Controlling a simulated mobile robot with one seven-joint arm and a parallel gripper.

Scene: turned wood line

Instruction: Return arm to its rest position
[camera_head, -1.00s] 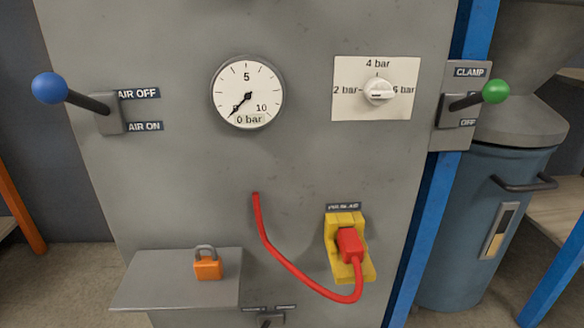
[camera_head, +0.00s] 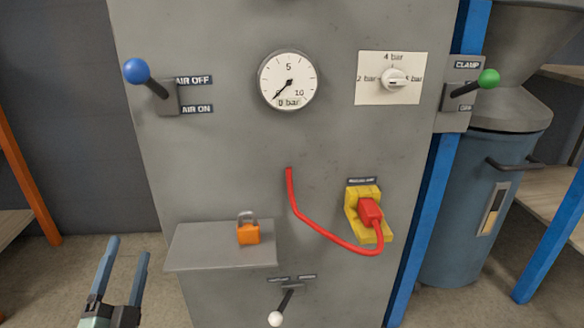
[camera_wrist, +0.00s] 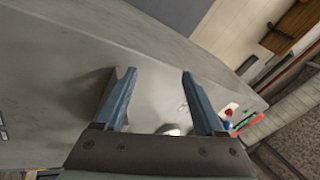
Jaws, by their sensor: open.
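My gripper (camera_head: 127,268) is at the lower left in the head view, with its two blue-grey fingers apart and nothing between them. It stands in front of and to the left of the machine cabinet (camera_head: 225,145), clear of the small shelf (camera_head: 205,247). In the wrist view my gripper (camera_wrist: 158,92) also shows open and empty, with a grey panel surface behind the fingers. Most of my arm is out of the head view.
An orange padlock (camera_head: 249,233) sits on the shelf.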

